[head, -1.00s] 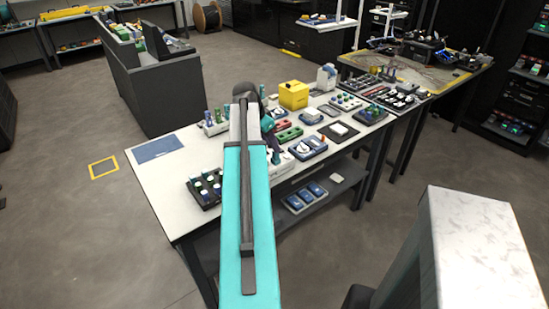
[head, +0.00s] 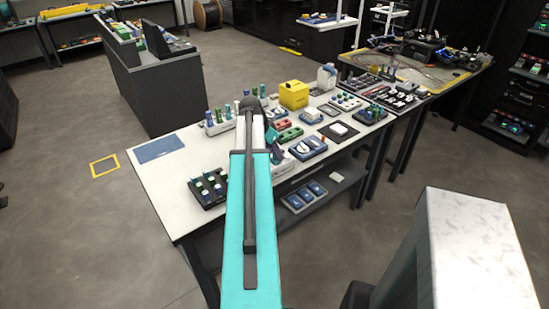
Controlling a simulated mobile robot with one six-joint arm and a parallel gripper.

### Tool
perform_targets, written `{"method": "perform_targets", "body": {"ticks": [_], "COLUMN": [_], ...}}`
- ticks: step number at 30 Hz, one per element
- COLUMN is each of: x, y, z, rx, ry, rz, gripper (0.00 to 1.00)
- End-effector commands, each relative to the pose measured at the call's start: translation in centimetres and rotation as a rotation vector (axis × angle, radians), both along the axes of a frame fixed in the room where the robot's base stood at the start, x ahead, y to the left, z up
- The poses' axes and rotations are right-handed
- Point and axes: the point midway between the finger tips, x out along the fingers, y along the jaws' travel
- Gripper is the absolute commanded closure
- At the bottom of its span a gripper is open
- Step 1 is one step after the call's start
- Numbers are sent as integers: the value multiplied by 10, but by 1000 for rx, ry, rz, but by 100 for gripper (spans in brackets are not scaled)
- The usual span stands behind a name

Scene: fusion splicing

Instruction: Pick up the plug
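I cannot pick out the plug for certain; several small capped pieces and parts stand on the white table (head: 160,184). A black tray (head: 207,190) with several green and white pieces sits at the table's left front. My teal arm reaches over the table and hides part of its middle. My gripper is not visible; the far end of the arm covers that spot, near a row of green and blue bottles.
A yellow box (head: 293,95) and a white container (head: 326,77) stand at the table's back. A blue mat (head: 159,148) lies at the left, with bare tabletop around it. A second bench (head: 432,75) adjoins at the right.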

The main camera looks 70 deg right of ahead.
Motion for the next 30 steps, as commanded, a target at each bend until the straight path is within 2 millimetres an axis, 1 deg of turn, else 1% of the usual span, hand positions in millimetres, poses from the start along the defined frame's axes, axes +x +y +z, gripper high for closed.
{"method": "perform_targets", "body": {"ticks": [11, 12, 14, 18, 19, 30], "x": [-1, -1, -1, -1, -1, -1], "y": [0, 0, 0, 0, 0, 0], "z": [0, 0, 0, 0, 0, 1], "rx": [0, 0, 0, 0, 0, 0], "ry": [0, 0, 0, 0, 0, 0], "rz": [-1, -1, -1, -1, -1, -1], "gripper": [61, 63, 73, 96, 100, 100]}}
